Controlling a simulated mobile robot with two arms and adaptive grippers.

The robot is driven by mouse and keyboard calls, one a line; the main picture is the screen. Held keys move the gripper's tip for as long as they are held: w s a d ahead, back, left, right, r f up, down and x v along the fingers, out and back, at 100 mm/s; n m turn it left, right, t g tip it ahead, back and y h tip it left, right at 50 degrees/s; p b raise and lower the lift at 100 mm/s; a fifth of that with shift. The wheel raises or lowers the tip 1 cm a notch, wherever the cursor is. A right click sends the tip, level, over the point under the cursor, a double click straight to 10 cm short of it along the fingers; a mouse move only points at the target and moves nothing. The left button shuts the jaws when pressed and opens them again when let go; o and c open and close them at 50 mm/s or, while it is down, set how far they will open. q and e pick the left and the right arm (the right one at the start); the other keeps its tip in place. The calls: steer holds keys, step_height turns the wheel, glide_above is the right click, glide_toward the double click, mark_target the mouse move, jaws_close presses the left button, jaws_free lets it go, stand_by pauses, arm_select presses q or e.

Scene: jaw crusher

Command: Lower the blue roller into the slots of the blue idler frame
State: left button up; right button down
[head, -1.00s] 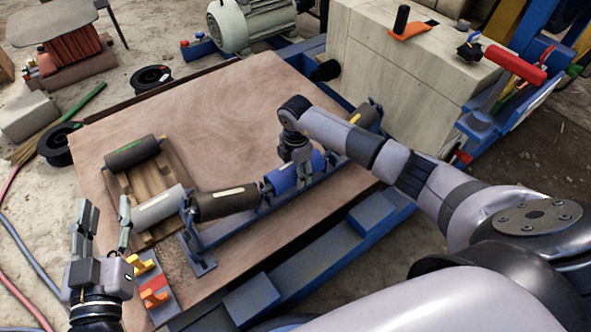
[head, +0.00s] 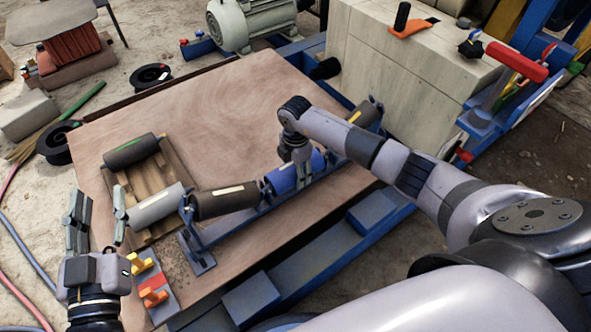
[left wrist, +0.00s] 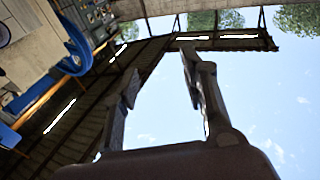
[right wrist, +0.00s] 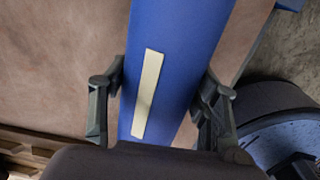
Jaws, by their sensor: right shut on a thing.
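The blue roller (head: 285,178) lies along the middle of the blue idler frame (head: 240,222), between two dark rollers. I cannot tell whether its ends sit fully in the slots. My right gripper (head: 297,172) comes from above and is shut on the blue roller. In the right wrist view the blue roller (right wrist: 168,75) with a pale label runs between the two fingers.
A dark roller (head: 225,201) and another dark roller (head: 368,113) sit on the frame. A grey roller (head: 157,206) and a dark green-labelled roller (head: 130,152) lie on a wooden pallet (head: 158,178). The board (head: 215,120) is clear behind the frame.

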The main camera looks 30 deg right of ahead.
arm_select(q)
steer(key=shift+r+t, duration=0.3)
steer(key=shift+r, duration=0.15)
arm_select(e)
steer(key=shift+w+f, duration=0.1)
steer(key=shift+f, duration=0.05)
steer(key=c, duration=0.8)
jaws_free()
steer(key=o, duration=0.3)
steer(key=shift+f, duration=0.1)
step_height(320, 180, up, 12)
steer(key=shift+r, duration=0.1)
